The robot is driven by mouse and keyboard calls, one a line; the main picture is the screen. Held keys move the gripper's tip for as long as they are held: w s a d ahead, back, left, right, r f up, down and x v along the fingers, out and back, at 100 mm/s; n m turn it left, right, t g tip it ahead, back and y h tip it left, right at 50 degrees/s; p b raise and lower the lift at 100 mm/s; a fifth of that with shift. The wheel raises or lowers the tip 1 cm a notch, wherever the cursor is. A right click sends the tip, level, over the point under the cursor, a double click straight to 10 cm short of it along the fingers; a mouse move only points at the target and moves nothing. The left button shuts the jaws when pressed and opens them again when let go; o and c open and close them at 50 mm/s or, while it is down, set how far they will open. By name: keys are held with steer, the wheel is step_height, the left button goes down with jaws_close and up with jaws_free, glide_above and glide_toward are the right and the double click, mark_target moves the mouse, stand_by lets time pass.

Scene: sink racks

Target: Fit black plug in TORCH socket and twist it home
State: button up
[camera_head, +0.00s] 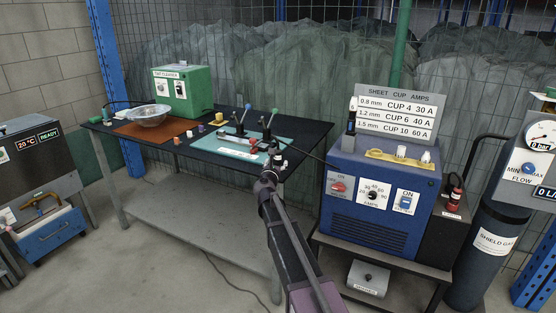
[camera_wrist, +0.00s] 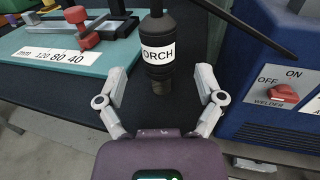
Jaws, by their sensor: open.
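A black plug (camera_wrist: 158,28) with a white label reading "ORCH" in view stands in the middle of the wrist view, at the right end of the dark bench. My gripper (camera_wrist: 161,75) is open, with one finger on each side of the plug's lower part. Gaps show between the fingers and the plug. In the head view my gripper (camera_head: 269,174) is at the bench's front right edge, where the plug is too small to make out clearly. I cannot make out a socket marked TORCH in either view.
The blue welder (camera_head: 345,217) stands right of the bench. A black cable (camera_wrist: 245,22) crosses the wrist view's upper right.

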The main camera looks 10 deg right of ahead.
mark_target(277, 160)
steer(key=shift+x, duration=2.1)
jaws_close()
